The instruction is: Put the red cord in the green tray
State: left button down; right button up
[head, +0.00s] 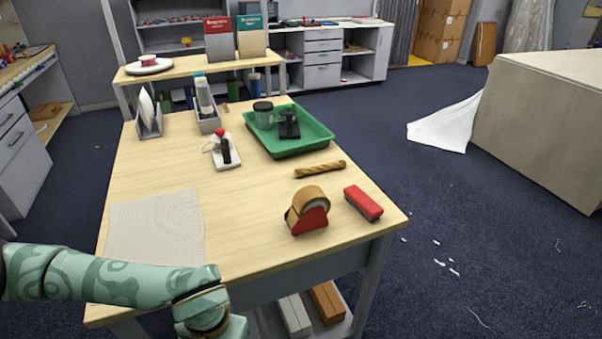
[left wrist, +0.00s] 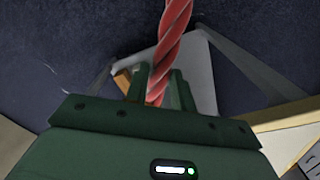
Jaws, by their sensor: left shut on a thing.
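The red cord (left wrist: 173,40) is a twisted red length. In the left wrist view it stands between the fingers of my left gripper (left wrist: 160,88), which is shut on it. It runs up out of the top of that view, so its far end is cut off. The head view does not show the cord; there my left arm reaches in low at the left, and the fingers are below the frame. The green tray (head: 318,137) lies on the far right part of the table, away from my left arm. My right gripper is not in view.
The tray holds a dark-lidded jar (head: 263,115) and a black object (head: 289,124). On the table (head: 250,190) are a brown twisted cord (head: 320,169), tape dispenser (head: 307,213), red block-like item (head: 363,203), white stand (head: 224,155) and cloth (head: 155,225). The table's middle is clear.

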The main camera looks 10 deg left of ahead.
aim_at(299, 148)
jog(key=i+l+z, duration=0.3)
jog(key=z, duration=0.2)
jog(key=i+l+z, duration=0.35)
jog(key=z, duration=0.15)
jog(key=i+l+z, duration=0.1)
jog(key=i+z, duration=0.35)
jog(key=i+l, duration=0.1)
jog(key=i, duration=0.4)
jog(key=i+l, duration=0.1)
jog(key=i, duration=0.45)
jog(key=i+j+u, duration=0.1)
jog(key=i+u, duration=0.15)
jog(key=u, duration=0.25)
jog(key=i+u, duration=0.3)
jog(key=u, duration=0.15)
jog(key=i+u, duration=0.25)
jog(key=u, duration=0.25)
jog(key=i+l+u, duration=0.2)
jog(key=u, duration=0.3)
